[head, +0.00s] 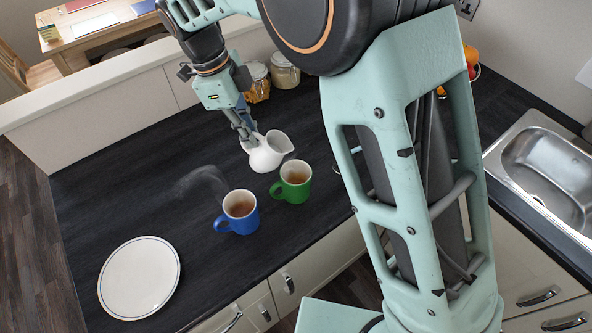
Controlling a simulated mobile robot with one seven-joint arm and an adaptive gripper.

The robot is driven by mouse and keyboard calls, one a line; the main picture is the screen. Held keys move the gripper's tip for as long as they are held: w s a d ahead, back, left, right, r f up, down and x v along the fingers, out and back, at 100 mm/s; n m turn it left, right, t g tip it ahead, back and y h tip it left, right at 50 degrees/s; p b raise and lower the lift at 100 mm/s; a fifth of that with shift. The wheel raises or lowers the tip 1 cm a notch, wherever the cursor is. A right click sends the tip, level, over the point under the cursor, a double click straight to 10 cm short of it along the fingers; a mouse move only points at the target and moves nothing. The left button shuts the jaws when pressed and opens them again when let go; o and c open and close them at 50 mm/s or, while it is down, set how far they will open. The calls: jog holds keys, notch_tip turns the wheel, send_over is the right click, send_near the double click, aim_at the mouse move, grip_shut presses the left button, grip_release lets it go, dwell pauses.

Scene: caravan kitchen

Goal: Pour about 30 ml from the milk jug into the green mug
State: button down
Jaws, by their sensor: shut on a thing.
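The white milk jug (268,154) is in the head view, just behind and a little left of the green mug. My gripper (249,140) is shut on the jug at its left side. The jug looks tilted slightly, its spout toward the right; I cannot tell whether it touches the counter. The green mug (292,187) stands upright on the dark counter with brown liquid inside. Its handle points left. No stream of milk shows between jug and mug. The milk inside the jug is not visible.
A blue mug (239,213) with brown liquid stands left of the green mug. A white plate (140,277) lies at the front left. Jars (284,70) stand behind, and a sink (541,161) is at the right. The counter's left part is mostly clear.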

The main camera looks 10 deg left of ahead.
aim_at(267, 136)
jog(key=shift+w+d+f+y, duration=0.15)
jog(key=shift+d+y, duration=0.45)
jog(key=shift+d, duration=0.35)
jog(key=shift+d+r+y, duration=0.6)
jog(key=shift+r+y, duration=0.1)
jog(key=shift+y, duration=0.2)
jog(key=shift+d+f+g+y, duration=0.3)
jog(key=shift+d+y, duration=0.05)
jog(key=shift+y, duration=0.45)
jog(key=shift+w+d+f+y+b, duration=0.15)
jog(key=shift+d+y+b, duration=0.25)
jog(key=shift+b, duration=0.95)
jog(key=shift+a, duration=0.1)
